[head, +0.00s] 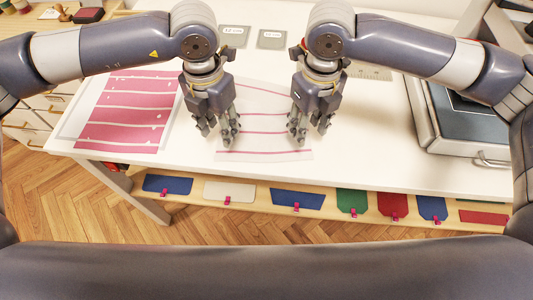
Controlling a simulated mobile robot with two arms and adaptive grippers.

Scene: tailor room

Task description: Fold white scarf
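The white scarf (265,142), with thin pink stripes, lies spread on the white table in the middle of the head view. My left gripper (219,137) points down at its left edge, and my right gripper (309,137) points down at its right edge. The fingers of each gripper look apart, with table or cloth showing between them. Whether the fingertips touch the scarf is unclear. The grippers hide parts of the scarf's sides.
A pink cloth (125,112) with white stripes lies on a pale mat at left. A dark-topped device (472,122) stands at right. Two "12 cm" cards (272,39) lie behind. Coloured fabric pieces (297,199) line the shelf below. The table's front strip is clear.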

